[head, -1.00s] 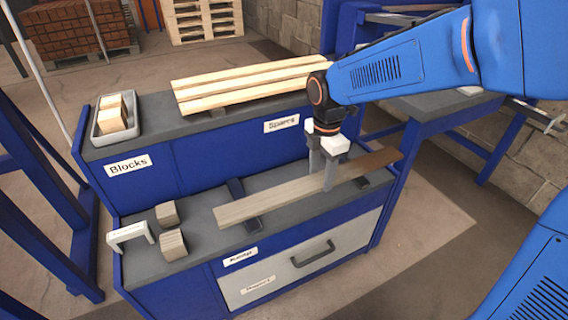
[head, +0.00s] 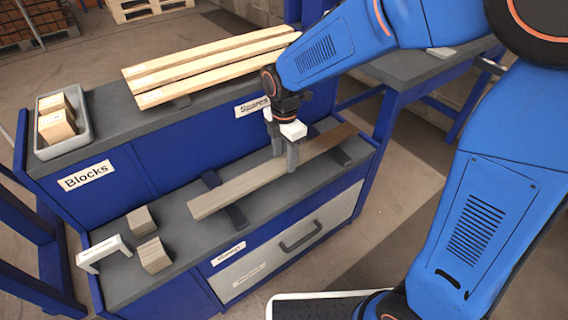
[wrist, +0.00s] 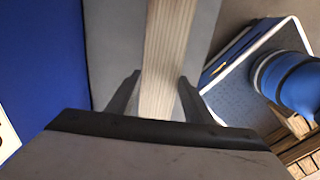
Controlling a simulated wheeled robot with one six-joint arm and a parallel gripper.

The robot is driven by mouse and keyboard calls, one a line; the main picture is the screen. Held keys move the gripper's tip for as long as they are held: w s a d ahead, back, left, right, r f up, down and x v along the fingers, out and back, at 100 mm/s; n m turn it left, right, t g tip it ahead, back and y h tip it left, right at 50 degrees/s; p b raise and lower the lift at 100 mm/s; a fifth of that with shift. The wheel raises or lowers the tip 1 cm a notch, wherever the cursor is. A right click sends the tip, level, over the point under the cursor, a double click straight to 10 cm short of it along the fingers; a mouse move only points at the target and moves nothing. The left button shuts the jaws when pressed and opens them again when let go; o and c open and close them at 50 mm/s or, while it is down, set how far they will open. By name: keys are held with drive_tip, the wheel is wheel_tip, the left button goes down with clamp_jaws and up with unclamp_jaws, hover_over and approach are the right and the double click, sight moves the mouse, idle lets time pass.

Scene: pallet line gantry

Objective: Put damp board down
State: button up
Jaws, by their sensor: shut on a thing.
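The damp board (head: 255,178) is a long grey-brown plank, darker at its far right end. It lies lengthwise along the lower shelf, over two dark bearers (head: 224,202), (head: 341,157), level and at or very close to their tops; I cannot tell whether it touches. My gripper (head: 284,163) points down and is shut on the board right of its middle, one finger on each side. In the wrist view the board (wrist: 167,55) runs between the two fingers (wrist: 160,98). The bearers are partly hidden under the board.
On the upper shelf are several pale boards (head: 210,65) and a grey tray (head: 82,137) of blocks. Two loose blocks (head: 141,221), (head: 154,255) and a white bracket (head: 103,251) sit left on the lower shelf (head: 190,268). A drawer with a dark handle (head: 300,236) is below.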

sight(284, 161)
drive_tip(key=shift+f, duration=1.65)
drive_tip(key=o, duration=1.3)
drive_tip(key=shift+f, duration=0.1)
wheel_tip(284, 161, up, 12)
drive_tip(key=shift+d+r, duration=0.1)
drive_tip(key=shift+r, duration=0.05)
